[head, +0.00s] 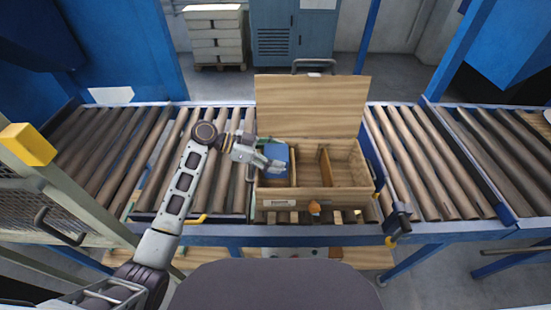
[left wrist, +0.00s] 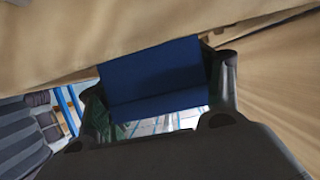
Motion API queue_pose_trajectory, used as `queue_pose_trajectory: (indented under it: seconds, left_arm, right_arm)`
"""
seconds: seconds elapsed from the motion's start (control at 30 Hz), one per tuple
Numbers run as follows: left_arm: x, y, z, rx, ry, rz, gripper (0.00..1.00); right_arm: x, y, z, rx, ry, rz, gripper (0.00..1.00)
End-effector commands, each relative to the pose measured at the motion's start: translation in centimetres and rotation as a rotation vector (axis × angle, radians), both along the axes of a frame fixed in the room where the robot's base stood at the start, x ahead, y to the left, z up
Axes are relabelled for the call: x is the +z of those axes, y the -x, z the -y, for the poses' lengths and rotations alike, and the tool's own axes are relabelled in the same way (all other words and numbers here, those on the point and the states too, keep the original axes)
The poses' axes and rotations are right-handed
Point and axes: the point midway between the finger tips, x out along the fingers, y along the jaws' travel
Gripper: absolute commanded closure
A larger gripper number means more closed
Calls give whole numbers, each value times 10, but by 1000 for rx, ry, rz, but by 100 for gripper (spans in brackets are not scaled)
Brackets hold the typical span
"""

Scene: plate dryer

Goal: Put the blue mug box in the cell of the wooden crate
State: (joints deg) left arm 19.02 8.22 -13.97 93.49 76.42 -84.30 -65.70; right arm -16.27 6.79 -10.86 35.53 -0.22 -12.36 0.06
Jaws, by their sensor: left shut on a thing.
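The blue mug box (head: 275,157) is at the left part of the wooden crate (head: 320,195) in the head view. My left gripper (head: 274,164) is shut on it from the left side. In the left wrist view the blue mug box (left wrist: 155,78) sits between the two fingers of my left gripper (left wrist: 160,95), with wooden panels close around it. The crate has an upright lid at the back and dividers inside. The box covers part of the left cell; whether it touches the cell floor cannot be told. My right gripper is not in view.
The crate stands on a roller conveyor (head: 400,160) with blue rails. Its raised lid (head: 310,105) blocks the back. The middle and right cells look empty. A yellow block (head: 27,144) is at the far left.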

Motion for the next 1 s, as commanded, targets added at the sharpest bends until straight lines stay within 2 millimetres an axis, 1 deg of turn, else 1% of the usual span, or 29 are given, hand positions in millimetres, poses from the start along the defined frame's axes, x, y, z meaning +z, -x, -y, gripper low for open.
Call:
queue_pose_trajectory:
  seconds: [0.1,0.17,0.57,0.77,0.9,1.0]
  left_arm:
    - [-9,0,0,1,2,1,68]
    - [-12,0,0,1,1,2,68]
    - [-14,0,0,0,1,2,68]
    - [-17,0,0,0,1,2,68]
    - [-19,0,0,0,1,2,68]
    - [-20,0,0,0,1,2,68]
  right_arm:
    - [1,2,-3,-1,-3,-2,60]
    - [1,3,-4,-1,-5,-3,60]
    - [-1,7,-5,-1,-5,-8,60]
    - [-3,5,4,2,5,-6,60]
    - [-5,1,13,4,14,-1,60]
    - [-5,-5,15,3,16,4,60]
